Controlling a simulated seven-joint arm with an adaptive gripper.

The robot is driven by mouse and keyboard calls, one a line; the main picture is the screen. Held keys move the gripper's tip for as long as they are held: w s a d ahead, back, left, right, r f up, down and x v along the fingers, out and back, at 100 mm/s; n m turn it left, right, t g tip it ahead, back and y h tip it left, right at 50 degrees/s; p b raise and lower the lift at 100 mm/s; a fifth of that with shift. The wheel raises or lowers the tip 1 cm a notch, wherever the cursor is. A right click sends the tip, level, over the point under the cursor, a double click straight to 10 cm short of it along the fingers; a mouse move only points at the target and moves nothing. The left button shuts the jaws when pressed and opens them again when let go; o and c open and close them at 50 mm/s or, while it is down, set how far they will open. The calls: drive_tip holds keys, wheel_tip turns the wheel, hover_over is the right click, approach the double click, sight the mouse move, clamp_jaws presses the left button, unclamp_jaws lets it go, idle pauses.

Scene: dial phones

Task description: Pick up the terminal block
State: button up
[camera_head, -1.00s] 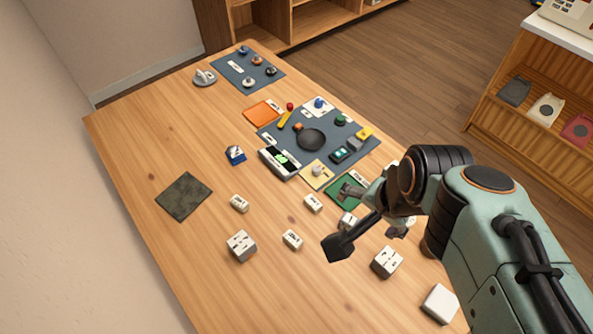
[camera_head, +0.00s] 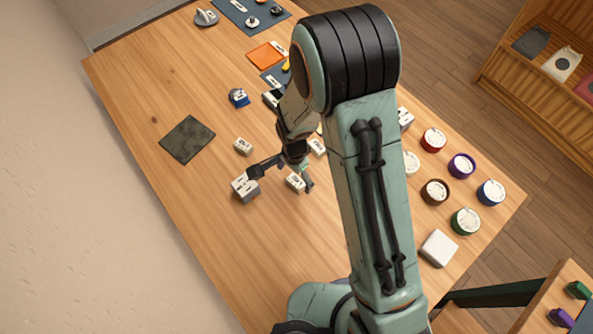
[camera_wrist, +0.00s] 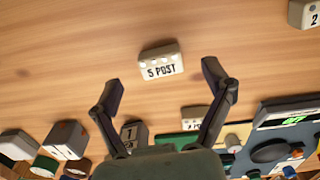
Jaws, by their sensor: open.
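Several small white blocks with printed labels lie on the wooden table. One, labelled "5 POST" (camera_wrist: 161,67), lies just ahead of my fingertips and between their lines in the wrist view; it seems to be the small block (camera_head: 296,182) beside my fingers in the head view. My gripper (camera_head: 281,177) is spread open and empty; both fingers also show in the wrist view (camera_wrist: 163,84). Another labelled block (camera_wrist: 195,118) sits nearer my palm, and part of one marked "2" (camera_wrist: 306,14) shows at upper right. Which of them counts as the terminal block, I cannot tell for certain.
A larger white cube (camera_head: 245,188) stands close to my left finger. Another small block (camera_head: 243,146) and a dark square mat (camera_head: 187,139) lie farther left. Several round coloured pots, such as a red one (camera_head: 433,139), stand right of my arm. The table's left front is clear.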

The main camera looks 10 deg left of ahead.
sight(296, 183)
drive_tip(key=shift+f, duration=1.4)
drive_tip(key=shift+c, duration=0.3)
drive_tip(key=c, duration=1)
